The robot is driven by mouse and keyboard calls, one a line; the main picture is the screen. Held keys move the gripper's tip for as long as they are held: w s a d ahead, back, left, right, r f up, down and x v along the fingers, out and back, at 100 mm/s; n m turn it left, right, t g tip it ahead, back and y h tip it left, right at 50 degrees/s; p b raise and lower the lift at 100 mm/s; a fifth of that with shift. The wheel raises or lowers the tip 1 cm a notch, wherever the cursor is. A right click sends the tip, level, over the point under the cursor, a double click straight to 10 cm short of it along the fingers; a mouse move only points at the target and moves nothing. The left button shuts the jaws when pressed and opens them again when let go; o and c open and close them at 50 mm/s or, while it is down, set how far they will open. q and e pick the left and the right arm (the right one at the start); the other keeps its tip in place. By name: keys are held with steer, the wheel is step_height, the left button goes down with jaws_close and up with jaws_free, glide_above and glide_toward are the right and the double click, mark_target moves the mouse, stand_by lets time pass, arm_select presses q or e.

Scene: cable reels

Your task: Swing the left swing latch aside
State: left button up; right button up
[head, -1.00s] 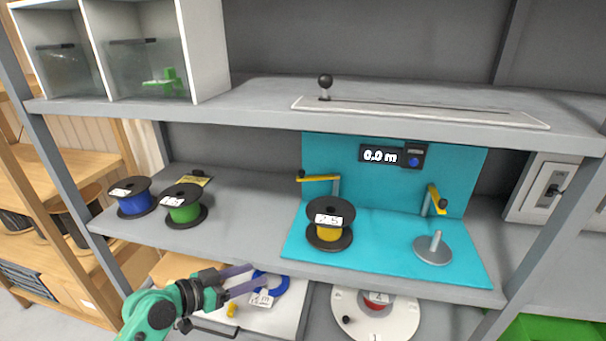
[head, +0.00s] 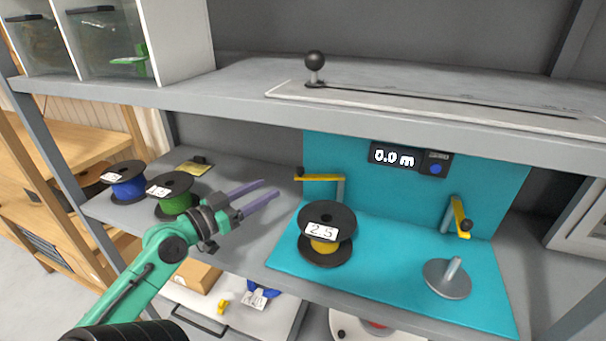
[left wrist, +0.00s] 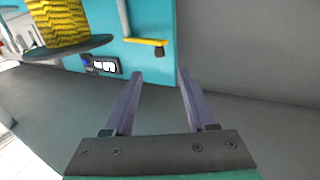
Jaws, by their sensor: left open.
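The left swing latch is a yellow bar (head: 322,178) with a dark knob at its left end, on a grey post at the left of the turquoise panel. The latch also shows in the left wrist view (left wrist: 146,42), beyond the fingertips. My left gripper (head: 268,191) is open and empty, its purple fingers pointing toward the latch from the left, apart from it. The gripper shows in the left wrist view (left wrist: 158,80) too. The right swing latch (head: 459,216) is tilted beside an empty spindle (head: 449,277). My right gripper is not in view.
Blue (head: 127,185) and green (head: 174,198) wire spools stand at the shelf's left. A meter (head: 409,159) reading 0.0 m hangs on the panel. The upper shelf edge (head: 330,111) overhangs. Bare shelf lies between the green spool and the turquoise base.

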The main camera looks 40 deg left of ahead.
mark_target(300, 168)
arm_select(q)
steer(key=w+p, duration=0.2)
steer(key=w, duration=0.1)
steer(key=w+p, duration=0.3)
steer(key=w, duration=0.1)
steer(key=w+d+p, duration=0.1)
steer(key=w+p, duration=0.2)
steer(key=w, duration=0.1)
steer(key=shift+w+r, duration=0.1)
steer(key=shift+r, duration=0.05)
steer(key=shift+w+d+p, duration=0.15)
steer(key=shift+w+p, duration=0.2)
steer(key=shift+w, duration=0.2)
steer(key=shift+w+f, duration=0.1)
steer(key=shift+f, duration=0.15)
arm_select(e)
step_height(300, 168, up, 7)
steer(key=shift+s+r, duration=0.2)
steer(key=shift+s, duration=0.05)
arm_select(q)
jaws_close()
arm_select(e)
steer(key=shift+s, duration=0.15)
